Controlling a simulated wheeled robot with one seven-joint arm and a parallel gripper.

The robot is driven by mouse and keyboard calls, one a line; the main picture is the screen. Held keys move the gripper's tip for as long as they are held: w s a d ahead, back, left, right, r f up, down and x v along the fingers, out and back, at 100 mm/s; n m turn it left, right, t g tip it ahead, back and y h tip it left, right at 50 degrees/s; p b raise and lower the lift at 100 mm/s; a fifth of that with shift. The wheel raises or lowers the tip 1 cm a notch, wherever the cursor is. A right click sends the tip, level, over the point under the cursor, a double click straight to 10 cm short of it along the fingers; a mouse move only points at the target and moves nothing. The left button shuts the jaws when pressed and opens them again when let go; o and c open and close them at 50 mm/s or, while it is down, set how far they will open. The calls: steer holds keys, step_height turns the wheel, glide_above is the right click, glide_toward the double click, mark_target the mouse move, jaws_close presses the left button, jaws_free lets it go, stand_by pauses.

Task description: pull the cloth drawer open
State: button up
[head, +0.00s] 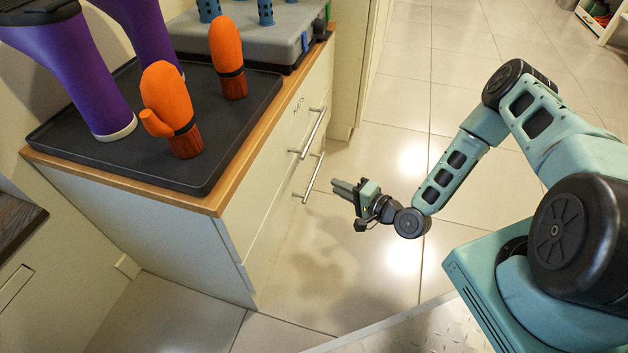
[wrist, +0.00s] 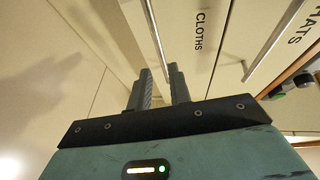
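The cloth drawer (wrist: 185,60) is the lower drawer front, labelled CLOTHS in the wrist view, and looks shut. Its long metal bar handle (head: 314,178) is the lower of two on the cabinet in the head view. The handle also shows in the wrist view (wrist: 154,32), running down towards my fingertips. My gripper (head: 334,184) is just right of this handle in the head view, with a small gap between. In the wrist view my gripper (wrist: 160,72) has its two fingers apart, with nothing held. The handle's near end lines up with the space between the fingertips.
The upper drawer, labelled HATS (wrist: 304,22), has its own bar handle (head: 314,132). On the wooden cabinet top (head: 228,185) a black tray (head: 100,165) holds purple boots (head: 75,80) and orange mittens (head: 168,100). The tiled floor (head: 400,110) right of the cabinet is clear.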

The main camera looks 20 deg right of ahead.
mark_target(314, 175)
steer(key=b+x, duration=0.3)
steer(key=x, duration=0.6)
steer(key=shift+w+a+f+b, duration=0.1)
steer(key=shift+w+a+b, duration=0.15)
steer(key=shift+b, duration=0.1)
jaws_close()
